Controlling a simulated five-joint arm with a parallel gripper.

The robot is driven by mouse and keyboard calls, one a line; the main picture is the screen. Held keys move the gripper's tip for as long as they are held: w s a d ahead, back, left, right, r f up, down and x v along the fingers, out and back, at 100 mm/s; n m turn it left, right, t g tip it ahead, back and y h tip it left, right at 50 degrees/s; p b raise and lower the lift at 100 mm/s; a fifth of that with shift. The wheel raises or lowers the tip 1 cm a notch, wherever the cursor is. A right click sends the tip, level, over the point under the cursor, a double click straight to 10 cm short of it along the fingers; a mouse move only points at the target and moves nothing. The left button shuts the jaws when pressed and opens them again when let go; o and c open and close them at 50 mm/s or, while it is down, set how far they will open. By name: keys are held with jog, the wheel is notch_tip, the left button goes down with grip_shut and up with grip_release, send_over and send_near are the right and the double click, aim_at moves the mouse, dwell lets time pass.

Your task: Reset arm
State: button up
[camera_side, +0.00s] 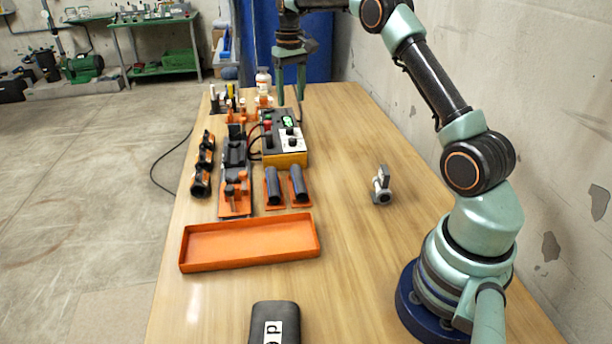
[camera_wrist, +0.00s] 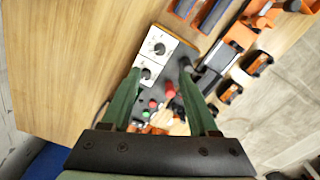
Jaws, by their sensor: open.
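My gripper (camera_side: 290,88) is at the far end of the wooden table (camera_side: 350,240), raised above the surface with its green fingers pointing down. In the wrist view my gripper (camera_wrist: 158,82) is open, its two fingers apart with nothing held between them. Below it lies the control box (camera_side: 284,140), with a white panel, knobs and red and green buttons. The box also shows between and beyond the fingers in the wrist view (camera_wrist: 158,45). I cannot tell the exact height of the fingertips over the box.
An orange tray (camera_side: 250,257) and a black case (camera_side: 274,325) lie near the front. Black pipe pieces on orange holders (camera_side: 273,188) and a clamp fixture (camera_side: 236,192) stand left of centre. A grey metal fitting (camera_side: 381,187) stands at right. A white bottle (camera_side: 263,80) stands at the back.

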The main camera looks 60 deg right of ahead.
jog(key=s+a+r+n+t, duration=0.1)
jog(key=s+a+r+t, duration=0.1)
jog(key=s+a+r, duration=0.4)
jog(key=s+a+r+n+t, duration=0.1)
jog(key=s+a+r, duration=0.25)
jog(key=a, duration=0.35)
jog(key=s+a+f+n+t, duration=0.2)
jog(key=s+a, duration=0.6)
jog(key=s, duration=0.4)
jog(key=shift+s+a+f+t, duration=0.2)
jog(key=shift+s+f+t, duration=0.1)
jog(key=shift+f, duration=0.35)
